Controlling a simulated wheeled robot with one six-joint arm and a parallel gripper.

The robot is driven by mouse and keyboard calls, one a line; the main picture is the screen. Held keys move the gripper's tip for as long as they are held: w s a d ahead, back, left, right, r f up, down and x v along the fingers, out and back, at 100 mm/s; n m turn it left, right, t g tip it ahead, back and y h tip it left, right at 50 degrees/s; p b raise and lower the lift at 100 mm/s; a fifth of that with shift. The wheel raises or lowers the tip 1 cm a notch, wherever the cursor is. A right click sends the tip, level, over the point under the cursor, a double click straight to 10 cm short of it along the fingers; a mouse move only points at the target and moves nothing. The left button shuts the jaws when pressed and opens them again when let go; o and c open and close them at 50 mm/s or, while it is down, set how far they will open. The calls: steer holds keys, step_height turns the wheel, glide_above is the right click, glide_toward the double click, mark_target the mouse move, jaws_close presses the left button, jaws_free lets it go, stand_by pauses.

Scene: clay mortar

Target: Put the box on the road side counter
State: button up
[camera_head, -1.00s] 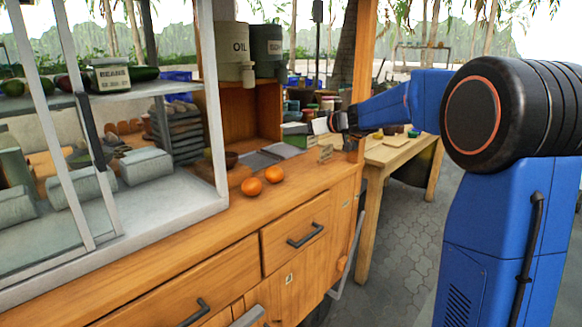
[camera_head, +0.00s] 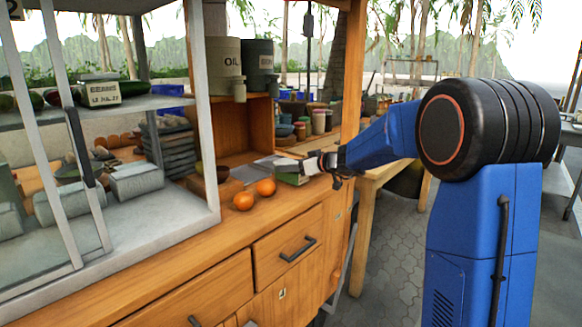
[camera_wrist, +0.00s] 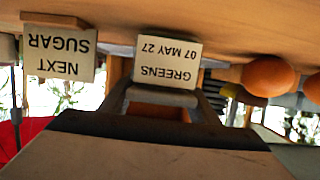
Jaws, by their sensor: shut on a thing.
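The small green and white box (camera_head: 291,179) is at the end of my gripper (camera_head: 332,165) in the head view, over the right end of the wooden counter (camera_head: 180,250). My gripper is shut on it and reaches in from the right. I cannot tell whether the box touches the counter top. In the upside-down wrist view, a pale label reading GREENS 07 MAY 27 (camera_wrist: 168,62) shows between the grey fingers; it seems to belong to the held box. The far side of the box is hidden.
Two oranges (camera_head: 254,194) lie on the counter just left of the box. A glass display case (camera_head: 208,150) stands further left. A wooden post (camera_head: 352,75) rises behind my gripper. A NEXT SUGAR card (camera_wrist: 60,53) shows in the wrist view.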

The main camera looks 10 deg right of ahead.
steer(key=shift+f, duration=0.1)
steer(key=o, duration=1.2)
steer(key=shift+o, duration=0.2)
steer(key=v, duration=1.2)
